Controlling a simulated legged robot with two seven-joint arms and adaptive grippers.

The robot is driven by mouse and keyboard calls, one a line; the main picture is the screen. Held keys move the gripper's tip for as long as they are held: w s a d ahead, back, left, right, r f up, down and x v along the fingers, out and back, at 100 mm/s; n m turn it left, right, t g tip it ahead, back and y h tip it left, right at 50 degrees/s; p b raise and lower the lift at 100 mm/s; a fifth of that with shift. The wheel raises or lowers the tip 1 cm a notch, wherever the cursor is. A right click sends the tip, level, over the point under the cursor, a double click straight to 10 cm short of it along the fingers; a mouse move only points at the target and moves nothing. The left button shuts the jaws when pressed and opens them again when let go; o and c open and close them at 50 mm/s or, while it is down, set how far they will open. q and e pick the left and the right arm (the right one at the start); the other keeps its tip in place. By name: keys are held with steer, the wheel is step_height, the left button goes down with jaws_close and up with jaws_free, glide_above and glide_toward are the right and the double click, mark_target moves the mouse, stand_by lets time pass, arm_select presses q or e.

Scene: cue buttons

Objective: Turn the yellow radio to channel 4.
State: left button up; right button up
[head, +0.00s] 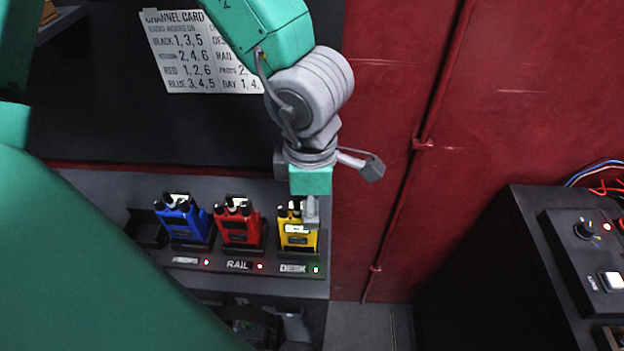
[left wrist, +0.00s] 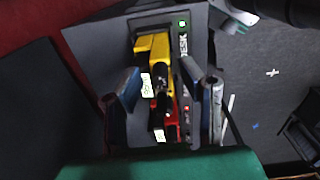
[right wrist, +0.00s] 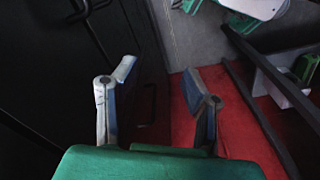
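The yellow radio (head: 296,241) stands in the DESK slot of a dark rack, with a green light beside the label. Its small display is lit, but I cannot read it. My left gripper (head: 311,211) points down over the radio's top right and hides part of it. In the left wrist view the yellow radio (left wrist: 143,49) and its black top parts show between the spread fingers of my left gripper (left wrist: 166,92). I cannot tell whether a finger touches it. My right gripper (right wrist: 160,95) is open and empty, away from the radios.
A red radio (head: 239,226) and a blue radio (head: 184,222) stand left of it, with red lights. A partly covered channel card (head: 190,55) hangs behind. A console (head: 567,262) with a knob and white button is at right. A red wall (head: 480,150) stands behind.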

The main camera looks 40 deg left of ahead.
arm_select(q)
step_height(320, 180, up, 12)
steer(key=shift+f, duration=0.2)
stand_by(0.5)
steer(key=shift+s, duration=0.1)
